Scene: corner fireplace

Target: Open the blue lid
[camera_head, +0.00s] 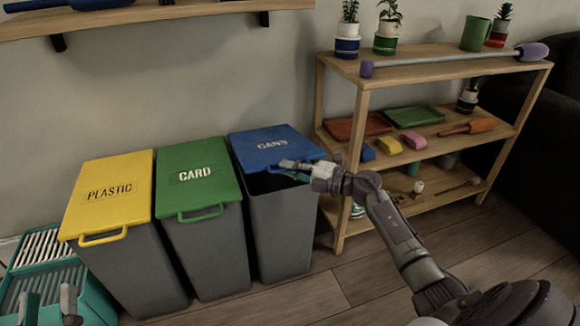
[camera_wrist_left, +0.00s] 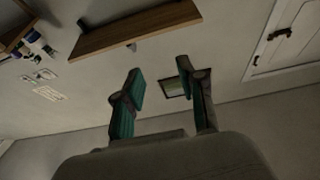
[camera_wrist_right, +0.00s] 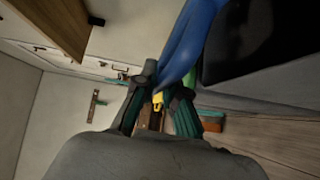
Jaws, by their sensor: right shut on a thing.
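The blue lid (camera_head: 272,146), marked CANS, sits on the rightmost grey bin (camera_head: 282,225). Its front edge is raised and a dark opening shows beneath it. My right gripper (camera_head: 291,168) is at the lid's front edge, shut on its handle. In the right wrist view the blue lid (camera_wrist_right: 193,38) runs down between the fingers of the right gripper (camera_wrist_right: 163,98). The handle itself is mostly hidden by the fingers. My left gripper (camera_head: 48,305) is open and empty at the lower left corner, and its parted fingers show in the left wrist view (camera_wrist_left: 165,95).
A green-lidded CARD bin (camera_head: 197,172) and a yellow-lidded PLASTIC bin (camera_head: 108,192) stand to the left, both closed. A teal slatted crate (camera_head: 50,275) is at the far left. A wooden shelf unit (camera_head: 420,75) stands close on the right. Wooden floor (camera_head: 350,285) lies clear in front.

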